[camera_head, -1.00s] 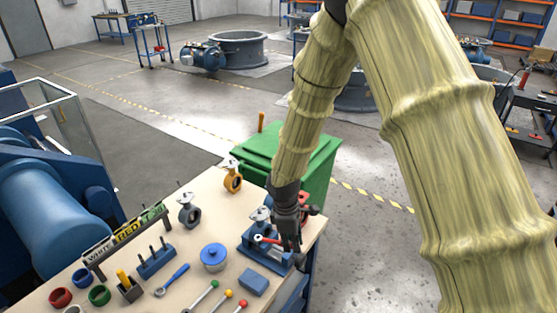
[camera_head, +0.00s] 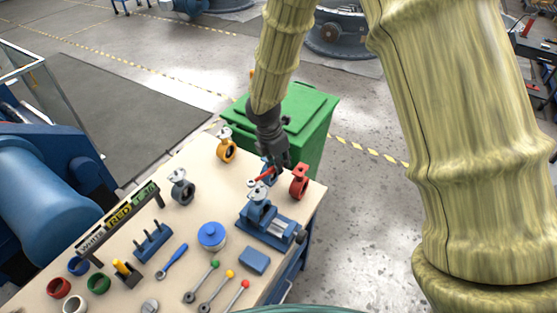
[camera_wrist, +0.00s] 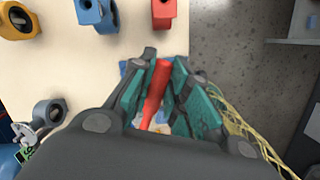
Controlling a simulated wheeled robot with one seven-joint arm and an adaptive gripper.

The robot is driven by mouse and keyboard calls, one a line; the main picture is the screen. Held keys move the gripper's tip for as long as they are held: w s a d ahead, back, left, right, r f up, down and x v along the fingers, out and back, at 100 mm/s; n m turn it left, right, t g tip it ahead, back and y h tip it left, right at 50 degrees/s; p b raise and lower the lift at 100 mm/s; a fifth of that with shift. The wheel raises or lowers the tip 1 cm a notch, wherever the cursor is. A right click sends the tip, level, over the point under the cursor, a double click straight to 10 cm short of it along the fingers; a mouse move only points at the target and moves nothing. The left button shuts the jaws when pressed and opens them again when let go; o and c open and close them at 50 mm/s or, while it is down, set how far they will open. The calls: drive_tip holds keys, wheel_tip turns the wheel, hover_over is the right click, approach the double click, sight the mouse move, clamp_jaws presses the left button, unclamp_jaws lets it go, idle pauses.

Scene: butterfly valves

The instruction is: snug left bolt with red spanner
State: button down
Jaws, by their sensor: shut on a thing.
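My gripper (camera_head: 277,165) is shut on the red spanner (camera_head: 265,174) above the far right part of the workbench. In the wrist view the red spanner (camera_wrist: 156,88) lies between my gripper's teal finger pads (camera_wrist: 160,85). In the head view the spanner's free end points left and down, towards a grey valve (camera_head: 258,195) in the blue vise (camera_head: 265,228). The spanner appears apart from that valve, though its exact height is unclear. The left bolt is too small to make out. My fingers hide most of the vise in the wrist view.
A red valve (camera_head: 299,181), a blue valve (camera_head: 268,172), an orange valve (camera_head: 227,148) and a grey valve (camera_head: 181,187) stand on the workbench (camera_head: 205,205). A green bin (camera_head: 312,115) stands behind.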

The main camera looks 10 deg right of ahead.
drive_tip(key=shift+a+b+x, duration=0.15)
drive_tip(key=shift+b+x, duration=0.45)
drive_tip(key=shift+x, duration=0.1)
drive_tip(key=shift+a+b+x, duration=0.15)
drive_tip(key=shift+b+x, duration=0.45)
drive_tip(key=shift+x, duration=0.1)
drive_tip(key=shift+s+a+f, duration=0.1)
drive_tip(key=shift+f, duration=0.85)
drive_tip(key=shift+f, duration=0.3)
drive_tip(key=shift+d, duration=0.2)
drive_tip(key=shift+w+a+f, duration=0.2)
drive_tip(key=shift+w+f, duration=0.15)
drive_tip(key=shift+f, duration=0.3)
idle(2.1)
drive_tip(key=shift+s, duration=0.1)
drive_tip(key=shift+s+d+m+p, duration=0.3)
drive_tip(key=shift+s+m, duration=0.15)
drive_tip(key=shift+m, duration=0.25)
